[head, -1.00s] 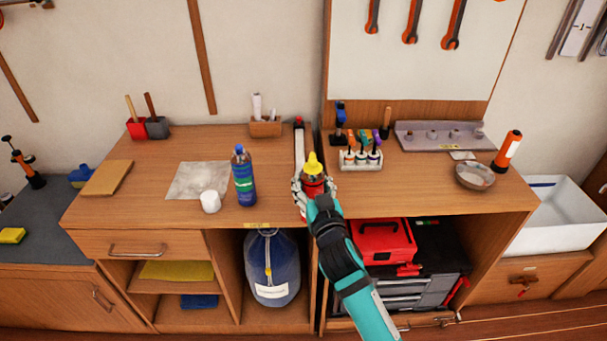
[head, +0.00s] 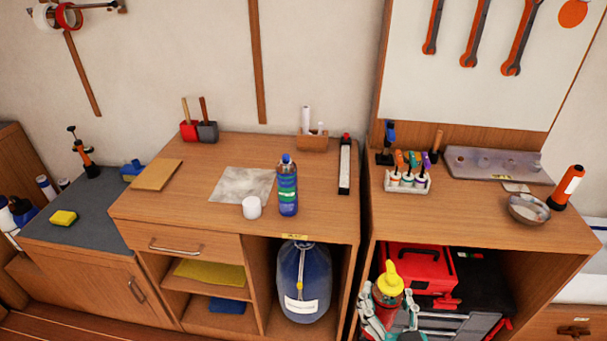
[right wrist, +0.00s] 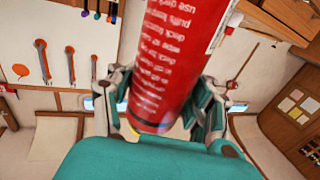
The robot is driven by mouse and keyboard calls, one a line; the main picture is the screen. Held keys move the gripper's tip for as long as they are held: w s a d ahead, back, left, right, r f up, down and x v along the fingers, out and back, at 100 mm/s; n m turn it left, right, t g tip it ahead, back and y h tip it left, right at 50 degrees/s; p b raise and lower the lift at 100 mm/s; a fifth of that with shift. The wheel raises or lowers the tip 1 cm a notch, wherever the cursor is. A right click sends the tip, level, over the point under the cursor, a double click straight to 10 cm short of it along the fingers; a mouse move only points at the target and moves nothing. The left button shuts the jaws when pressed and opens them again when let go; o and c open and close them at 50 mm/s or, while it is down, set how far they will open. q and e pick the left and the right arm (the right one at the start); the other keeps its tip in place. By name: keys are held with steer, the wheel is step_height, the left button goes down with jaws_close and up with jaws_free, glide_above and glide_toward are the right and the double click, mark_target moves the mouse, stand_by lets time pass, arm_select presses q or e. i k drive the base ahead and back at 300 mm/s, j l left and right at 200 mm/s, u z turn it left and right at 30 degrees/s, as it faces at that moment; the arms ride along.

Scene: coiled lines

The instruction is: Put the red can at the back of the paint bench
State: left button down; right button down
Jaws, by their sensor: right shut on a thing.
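The red can (head: 385,296) with a yellow nozzle top is held in my right gripper (head: 384,312) in the head view, in front of the right-hand bench's open shelf. In the right wrist view the red can (right wrist: 180,60) stands between the fingers, its white print showing. The gripper is shut on it. The wooden bench in the middle (head: 190,215) has a drawer and open shelves; which bench is the paint bench I cannot read from its label. My left gripper is not in view.
On the middle bench stand a blue bottle (head: 288,190), a white tub (head: 251,207), a wooden holder (head: 312,142) and a long black-and-white tool (head: 344,165). Bare wood lies right of the bottle. The right-hand bench has a marker rack (head: 407,180) and a bowl (head: 528,208).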

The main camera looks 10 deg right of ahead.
mark_target(255, 143)
steer(key=i+j, duration=0.15)
steer(key=j, duration=0.2)
steer(key=i+j+z, duration=0.1)
steer(key=j, duration=0.2)
steer(key=i+j, duration=0.2)
steer(key=j, duration=0.15)
steer(key=i+j+z, duration=0.1)
steer(key=j, duration=0.25)
steer(key=i+j, duration=0.2)
steer(key=j, duration=0.15)
steer(key=i+j+z, duration=0.1)
steer(key=j, duration=0.2)
